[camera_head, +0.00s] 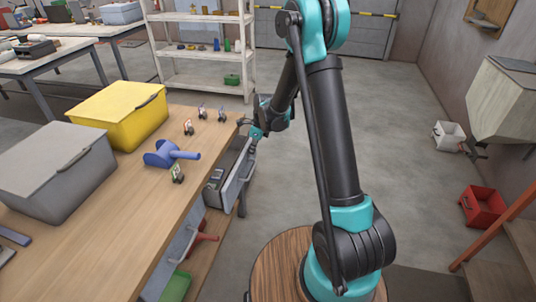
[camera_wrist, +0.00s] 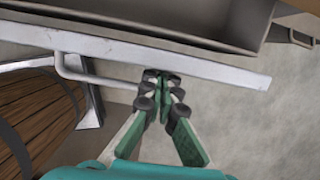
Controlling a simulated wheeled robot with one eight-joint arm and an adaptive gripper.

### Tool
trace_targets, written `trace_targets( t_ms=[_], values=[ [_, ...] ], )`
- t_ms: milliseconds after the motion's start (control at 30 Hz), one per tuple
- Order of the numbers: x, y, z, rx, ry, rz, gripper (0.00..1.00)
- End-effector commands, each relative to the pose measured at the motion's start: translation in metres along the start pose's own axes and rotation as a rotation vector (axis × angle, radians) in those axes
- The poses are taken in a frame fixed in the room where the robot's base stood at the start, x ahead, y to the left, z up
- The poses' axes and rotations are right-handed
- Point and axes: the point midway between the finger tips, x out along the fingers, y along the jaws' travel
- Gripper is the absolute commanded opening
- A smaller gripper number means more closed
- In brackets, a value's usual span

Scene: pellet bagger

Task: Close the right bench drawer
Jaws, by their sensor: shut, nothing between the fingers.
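The right bench drawer (camera_head: 238,178) stands pulled out from the far end of the wooden bench, with a light grey front and small dark items inside. In the wrist view its pale front (camera_wrist: 215,66) crosses the picture, with the open tray (camera_wrist: 190,28) behind it. A bent bar handle (camera_wrist: 95,79) is on the front, to the left of the fingers. My gripper (camera_head: 253,132) is at the drawer's far end by the bench corner. In the wrist view my gripper (camera_wrist: 163,77) is shut and empty, its tips at the drawer front; contact cannot be told.
The bench top (camera_head: 125,190) holds a yellow bin (camera_head: 120,118), a grey bin (camera_head: 55,170), a blue scoop (camera_head: 170,154) and several small items. Shelving (camera_head: 205,85) stands behind.

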Motion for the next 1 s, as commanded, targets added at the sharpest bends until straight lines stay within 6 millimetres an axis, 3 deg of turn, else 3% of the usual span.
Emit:
trace_targets(
  t_ms=[100, 333, 1000],
  values=[
    [0.005, 0.001, 0.021, -0.003, 0.000, 0.001, 0.00],
    [0.011, 0.000, 0.044, -0.001, 0.001, 0.000, 0.00],
    [0.011, -0.002, 0.046, 0.001, 0.001, 0.000, 0.00]
  ],
)
